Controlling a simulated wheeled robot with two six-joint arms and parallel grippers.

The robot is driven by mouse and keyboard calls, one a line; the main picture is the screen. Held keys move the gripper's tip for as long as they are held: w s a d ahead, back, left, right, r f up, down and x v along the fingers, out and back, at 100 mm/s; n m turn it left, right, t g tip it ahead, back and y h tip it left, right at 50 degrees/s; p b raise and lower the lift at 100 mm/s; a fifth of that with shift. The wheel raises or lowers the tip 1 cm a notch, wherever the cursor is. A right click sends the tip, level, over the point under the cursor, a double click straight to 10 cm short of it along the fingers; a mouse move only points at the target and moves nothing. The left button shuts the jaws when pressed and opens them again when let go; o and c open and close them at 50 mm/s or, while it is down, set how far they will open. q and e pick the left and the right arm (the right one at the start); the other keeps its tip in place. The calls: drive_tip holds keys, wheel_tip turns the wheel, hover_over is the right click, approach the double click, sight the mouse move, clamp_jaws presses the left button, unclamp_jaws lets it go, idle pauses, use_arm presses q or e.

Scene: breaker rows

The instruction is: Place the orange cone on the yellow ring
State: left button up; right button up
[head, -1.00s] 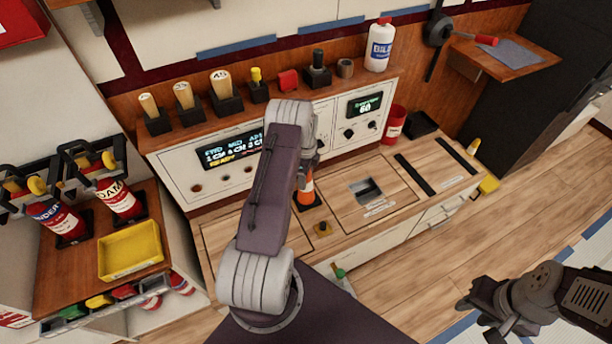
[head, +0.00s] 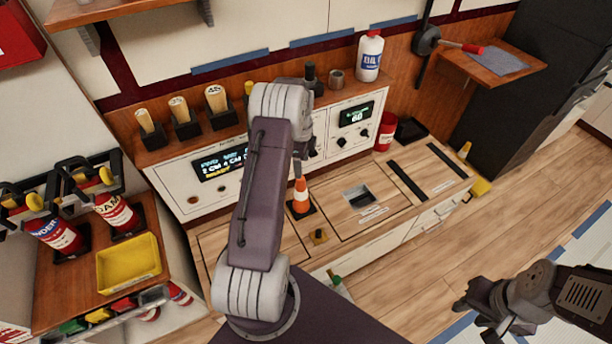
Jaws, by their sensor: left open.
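The orange cone (head: 301,195), with a white band, stands upright on a dark square base on the wooden counter. My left gripper (head: 303,158) is open just above the cone, partly hidden by my own arm; I see no contact with the cone. No clear ring shape shows elsewhere. My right gripper (head: 478,312) is at the lower right, away from the counter, and its jaw opening is unclear.
A control panel (head: 208,197) stands behind the counter, with a shelf of handled tools and a white bottle (head: 369,57) on top. A yellow tray (head: 128,263) is at left.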

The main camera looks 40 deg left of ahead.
use_arm(q)
drive_tip(key=s+d+r+n, duration=0.4)
drive_tip(key=d, duration=0.4)
drive_tip(key=s+d+r+n, duration=0.3)
drive_tip(key=s+d+n, duration=0.1)
drive_tip(key=d, duration=0.3)
drive_tip(key=s+d+r+n+t, duration=0.1)
drive_tip(key=s+d+n, duration=0.5)
drive_tip(key=s, duration=0.4)
drive_tip(key=shift+s+d, duration=0.25)
drive_tip(key=shift+s, duration=0.1)
